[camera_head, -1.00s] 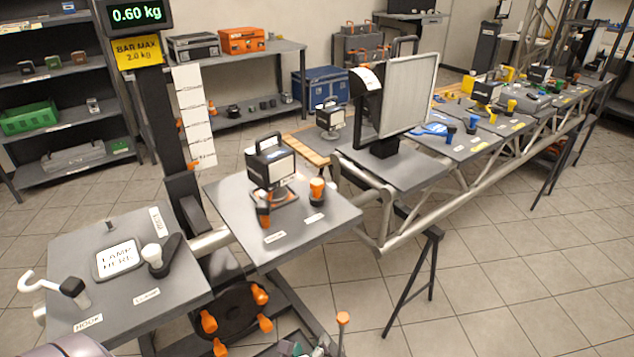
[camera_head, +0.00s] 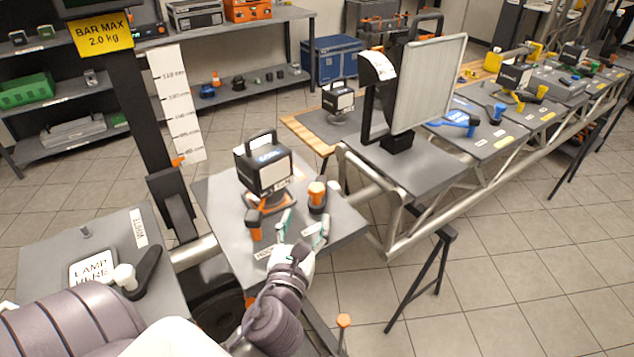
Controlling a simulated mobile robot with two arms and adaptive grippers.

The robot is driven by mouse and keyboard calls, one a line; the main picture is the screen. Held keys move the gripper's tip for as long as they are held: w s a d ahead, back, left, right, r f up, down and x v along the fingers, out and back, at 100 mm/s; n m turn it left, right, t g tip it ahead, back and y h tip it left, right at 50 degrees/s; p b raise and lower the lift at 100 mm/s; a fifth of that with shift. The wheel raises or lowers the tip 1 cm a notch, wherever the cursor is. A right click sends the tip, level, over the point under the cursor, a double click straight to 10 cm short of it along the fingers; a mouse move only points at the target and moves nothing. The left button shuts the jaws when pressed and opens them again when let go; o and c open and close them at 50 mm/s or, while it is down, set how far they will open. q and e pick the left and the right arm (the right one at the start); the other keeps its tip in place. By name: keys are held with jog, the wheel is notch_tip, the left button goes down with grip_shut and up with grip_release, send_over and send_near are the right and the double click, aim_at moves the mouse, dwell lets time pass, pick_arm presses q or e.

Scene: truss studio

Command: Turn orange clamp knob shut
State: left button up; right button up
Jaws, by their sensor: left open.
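The clamp with the orange knob (camera_head: 317,188) stands on the right part of the grey plate (camera_head: 222,205), beside a lamp (camera_head: 263,167). A dark and orange piece (camera_head: 254,226), likely the hook, stands at the plate's front left. My left gripper (camera_head: 305,220) is over the plate's front edge, its two greenish fingers spread and empty. Its fingertips are just in front of the clamp, and I cannot tell whether the right one touches it. The gripper partly hides the plate's labels. My right gripper is not in view.
At the left, another grey plate (camera_head: 50,255) bears a white-knobbed clamp (camera_head: 125,277) and a lamp sign. A dark upright with a yellow sign (camera_head: 103,34) and a height scale stand behind. A large panel light (camera_head: 428,82) stands right on the truss.

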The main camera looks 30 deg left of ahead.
aim_at(315, 193)
pick_arm(q)
jog(key=x, duration=0.4)
jog(key=shift+w+a+p, duration=0.15)
jog(key=shift+w+p, duration=0.15)
jog(key=x, duration=0.5)
jog(key=shift+w+f+p, duration=0.1)
jog(key=shift+p, duration=0.2)
jog(key=shift+w+a, duration=0.15)
jog(key=shift+w, duration=0.1)
jog(key=shift+w+f, duration=0.1)
jog(key=shift+w, duration=0.05)
jog(key=c, duration=0.8)
grip_shut()
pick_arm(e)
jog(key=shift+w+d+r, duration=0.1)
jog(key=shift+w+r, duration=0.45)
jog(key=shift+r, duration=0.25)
